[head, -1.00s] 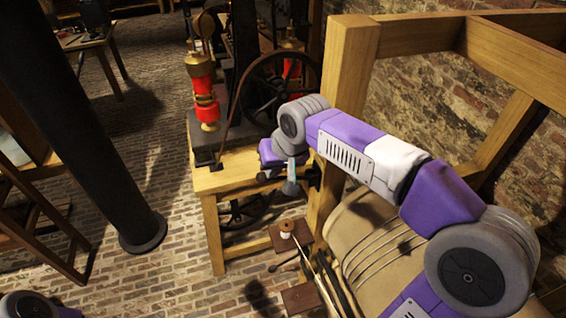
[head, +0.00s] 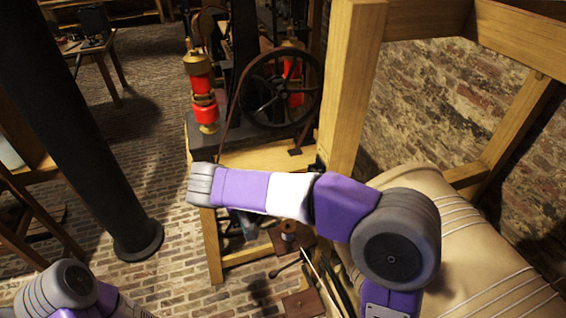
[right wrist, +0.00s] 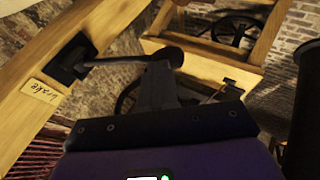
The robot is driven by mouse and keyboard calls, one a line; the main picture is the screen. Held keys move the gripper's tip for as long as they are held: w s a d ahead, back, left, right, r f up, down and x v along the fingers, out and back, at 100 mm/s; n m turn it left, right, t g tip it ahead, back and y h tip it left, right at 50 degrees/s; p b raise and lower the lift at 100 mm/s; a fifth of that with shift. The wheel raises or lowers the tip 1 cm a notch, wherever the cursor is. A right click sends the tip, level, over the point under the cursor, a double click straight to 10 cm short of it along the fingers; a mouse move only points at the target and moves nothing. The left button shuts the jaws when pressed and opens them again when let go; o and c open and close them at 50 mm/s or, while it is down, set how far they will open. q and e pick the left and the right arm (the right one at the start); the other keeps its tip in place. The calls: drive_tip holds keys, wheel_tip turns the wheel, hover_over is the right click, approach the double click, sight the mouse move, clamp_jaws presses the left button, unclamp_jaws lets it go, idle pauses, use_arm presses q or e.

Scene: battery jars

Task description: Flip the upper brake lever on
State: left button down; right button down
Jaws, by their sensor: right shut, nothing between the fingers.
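In the right wrist view a brake lever (right wrist: 115,61) sticks out from a black mount (right wrist: 72,60) on a wooden beam. It ends in a dark reddish-brown knob (right wrist: 168,57). A label reading "brake" (right wrist: 41,95) is fixed to the beam beside the mount. My right gripper (right wrist: 157,75) is shut and empty, its fingertips at the lever close to the knob; I cannot tell whether they touch. In the head view my right forearm covers most of this area, and whether this is the upper lever does not show. My left arm shows at the lower left, its gripper out of view.
A wooden bench (head: 265,156) carries a red and brass jar (head: 202,95) and a black spoked wheel (head: 281,88). A wooden post (head: 350,90) rises close to my right arm. A spool (head: 288,230) stands below. A black column (head: 85,130) is at left, with open brick floor between.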

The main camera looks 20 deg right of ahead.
drive_tip(key=shift+d+f+h+b, duration=0.1)
drive_tip(key=shift+f+h+b, duration=0.2)
drive_tip(key=shift+f, duration=0.25)
drive_tip(key=shift+s+f, duration=0.1)
drive_tip(key=shift+f, duration=0.05)
drive_tip(key=d+r+p+v, duration=0.1)
drive_tip(key=v, duration=0.5)
drive_tip(key=w+d+r+p+v, duration=0.1)
drive_tip(key=p+v, duration=0.1)
drive_tip(key=v, duration=0.5)
drive_tip(key=shift+s+r, duration=0.2)
drive_tip(key=shift+a, duration=0.15)
